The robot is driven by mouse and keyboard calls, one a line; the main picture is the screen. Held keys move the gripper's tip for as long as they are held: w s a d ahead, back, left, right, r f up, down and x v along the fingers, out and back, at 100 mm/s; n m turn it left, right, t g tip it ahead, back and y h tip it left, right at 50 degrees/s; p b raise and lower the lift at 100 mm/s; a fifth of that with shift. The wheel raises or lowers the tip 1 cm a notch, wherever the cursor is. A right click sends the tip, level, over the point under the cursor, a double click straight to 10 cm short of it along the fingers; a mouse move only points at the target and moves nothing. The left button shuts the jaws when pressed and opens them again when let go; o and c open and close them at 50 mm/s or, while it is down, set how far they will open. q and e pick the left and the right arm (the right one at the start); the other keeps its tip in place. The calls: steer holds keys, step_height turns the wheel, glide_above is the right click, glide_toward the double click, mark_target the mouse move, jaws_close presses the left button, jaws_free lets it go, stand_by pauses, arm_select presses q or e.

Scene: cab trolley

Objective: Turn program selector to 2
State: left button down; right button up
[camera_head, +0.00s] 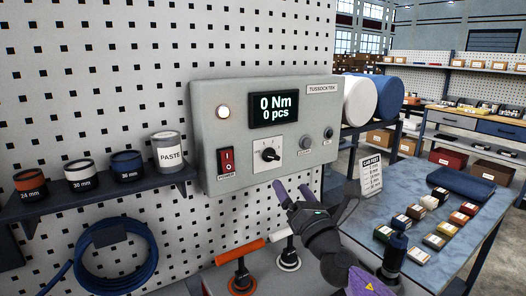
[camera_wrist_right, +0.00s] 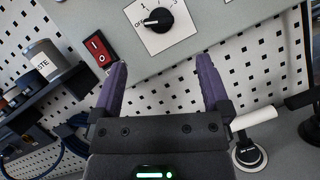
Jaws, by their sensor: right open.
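The program selector (camera_head: 269,154) is a black knob on a white square plate on the grey control box (camera_head: 215,122), below the display reading "0 Nm 0 pcs". My left gripper is not in view.
A red power switch (camera_head: 226,160) sits left of the knob, and buttons (camera_head: 306,143) sit right of it. A shelf (camera_head: 110,192) holds pots at left; a table (camera_head: 448,222) with small boxes is at right.

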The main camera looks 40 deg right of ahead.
mark_target(274, 158)
steer(key=x, duration=0.8)
steer(key=shift+w+r, duration=0.15)
steer(key=shift+w, duration=0.05)
steer(key=shift+w+d+r, duration=0.15)
steer(key=shift+w+r, duration=0.1)
steer(key=shift+w, duration=0.2)
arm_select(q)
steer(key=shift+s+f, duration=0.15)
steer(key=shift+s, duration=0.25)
arm_select(e)
steer(key=shift+w, duration=0.15)
